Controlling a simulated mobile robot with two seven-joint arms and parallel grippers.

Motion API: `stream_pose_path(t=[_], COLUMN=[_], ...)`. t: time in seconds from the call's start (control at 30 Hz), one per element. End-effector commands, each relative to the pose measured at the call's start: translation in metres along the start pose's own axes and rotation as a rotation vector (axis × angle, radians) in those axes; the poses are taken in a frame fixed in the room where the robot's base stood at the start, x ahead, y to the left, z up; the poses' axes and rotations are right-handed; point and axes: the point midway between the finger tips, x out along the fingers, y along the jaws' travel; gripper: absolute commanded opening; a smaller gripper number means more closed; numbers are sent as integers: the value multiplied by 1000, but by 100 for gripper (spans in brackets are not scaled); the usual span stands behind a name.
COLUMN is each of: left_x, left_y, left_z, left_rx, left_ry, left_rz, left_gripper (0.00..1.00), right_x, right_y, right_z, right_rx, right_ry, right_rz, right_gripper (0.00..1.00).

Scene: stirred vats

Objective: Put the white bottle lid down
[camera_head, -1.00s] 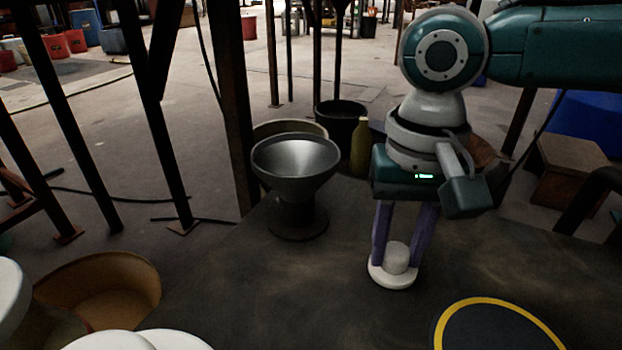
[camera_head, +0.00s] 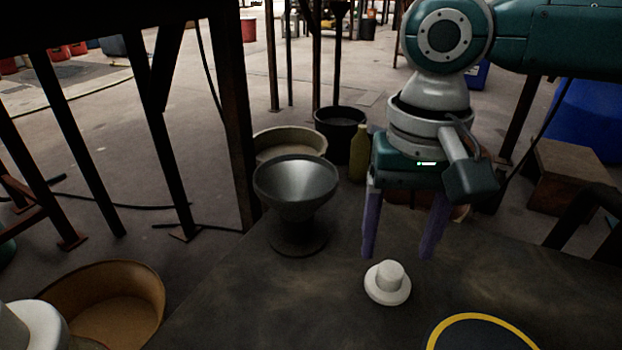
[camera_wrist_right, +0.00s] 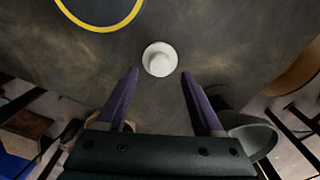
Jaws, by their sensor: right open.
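The white bottle lid (camera_head: 388,283) rests on the dark table (camera_head: 250,315), its knob upward. It also shows in the right wrist view (camera_wrist_right: 160,59), beyond the fingertips and between their lines. My right gripper (camera_head: 396,254) is open and empty, with its two purple fingers pointing down above and behind the lid, apart from it. The fingers also show in the right wrist view (camera_wrist_right: 160,73). My left gripper is not recognisable in the head view.
A grey funnel-shaped bowl on a stand (camera_head: 296,190) is on the table left of my right gripper. A yellow-rimmed dark disc (camera_head: 480,335) lies at the front right. A yellowish bottle (camera_head: 359,155) and a black bucket (camera_head: 341,128) are behind. Bare table surrounds the lid.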

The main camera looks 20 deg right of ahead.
Motion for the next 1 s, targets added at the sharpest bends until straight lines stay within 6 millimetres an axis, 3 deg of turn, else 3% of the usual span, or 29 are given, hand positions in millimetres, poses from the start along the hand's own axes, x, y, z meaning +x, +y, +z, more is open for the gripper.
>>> stream_pose_path(t=[0.03,0.2,0.33,0.47,0.57,0.7,0.8,0.9,1.0], left_x=[-18,-39,-47,-50,-49,-49,-49,-49,-49], left_y=[-1,-2,-1,-1,0,1,1,1,0], left_z=[-6,-13,-16,-16,-17,-17,-16,-16,-16], left_rx=[0,0,-2,-6,-8,-11,-11,-10,-9], left_ry=[1,1,2,2,3,3,3,2,2], left_rz=[0,0,1,4,7,9,9,8,7], left_gripper=[50,50,50,50,50,50,50,50,50], right_x=[-22,-56,-70,-72,-60,-40,-36,-37,-37], right_y=[0,0,0,-4,-20,-56,-73,-73,-53], right_z=[0,0,0,5,26,79,113,134,144], right_rx=[0,0,1,-29,-148,-415,-559,-631,-647], right_ry=[1,0,0,-2,-6,21,81,160,237], right_rz=[-2,-1,-1,-9,-44,-170,-272,-328,-315], right_gripper=[69,69,69,69,69,69,69,69,69])
